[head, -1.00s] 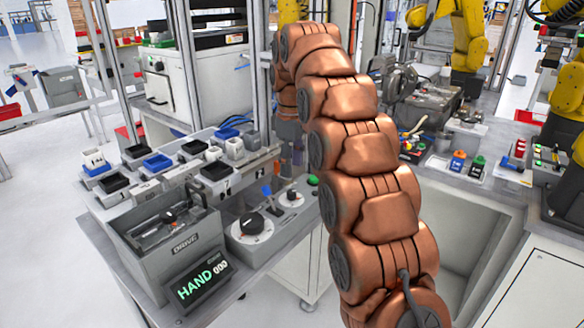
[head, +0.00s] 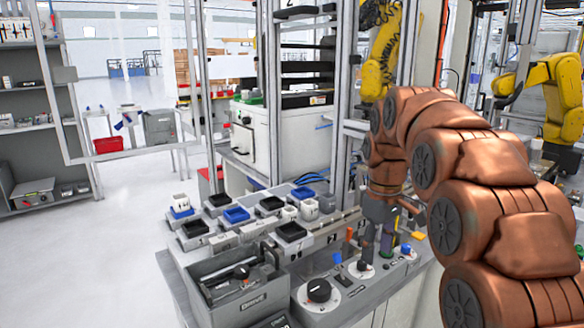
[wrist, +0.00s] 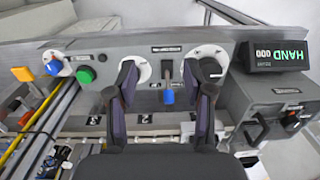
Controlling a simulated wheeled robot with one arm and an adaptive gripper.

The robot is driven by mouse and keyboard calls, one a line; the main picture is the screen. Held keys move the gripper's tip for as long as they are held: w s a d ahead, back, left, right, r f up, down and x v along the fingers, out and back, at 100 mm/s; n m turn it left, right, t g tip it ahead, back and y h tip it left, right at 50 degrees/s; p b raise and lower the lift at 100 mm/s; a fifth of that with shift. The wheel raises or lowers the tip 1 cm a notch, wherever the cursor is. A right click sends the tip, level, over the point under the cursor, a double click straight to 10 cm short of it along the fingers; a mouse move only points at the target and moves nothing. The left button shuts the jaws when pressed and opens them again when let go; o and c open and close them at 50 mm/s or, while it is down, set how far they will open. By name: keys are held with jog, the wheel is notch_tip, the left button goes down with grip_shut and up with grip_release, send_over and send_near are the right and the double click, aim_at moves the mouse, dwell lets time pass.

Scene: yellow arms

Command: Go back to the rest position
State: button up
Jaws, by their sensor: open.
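My gripper (head: 376,240) points down over the grey control panel (head: 345,293). In the wrist view, its two dark fingers (wrist: 169,72) are apart with nothing held between them. A blue-tipped lever (wrist: 168,95) shows in the gap between the fingers, with a dial on a white disc on either side. Whether the fingers touch the panel I cannot tell. My copper arm fills the right of the head view and hides part of the bench behind it.
Black and blue trays (head: 236,214) fill the bench behind. A metal post (head: 345,110) rises near my arm. Open floor (head: 125,230) lies left.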

jog(key=s+f+m+p, duration=0.3)
jog(key=s, duration=1.4)
jog(key=s+f+m+g+p, duration=0.1)
jog(key=s+f+m+p, duration=0.2)
jog(key=s, duration=1.4)
jog(key=shift+f+m, duration=0.15)
jog(key=shift+m, duration=0.45)
jog(key=shift+s, duration=0.1)
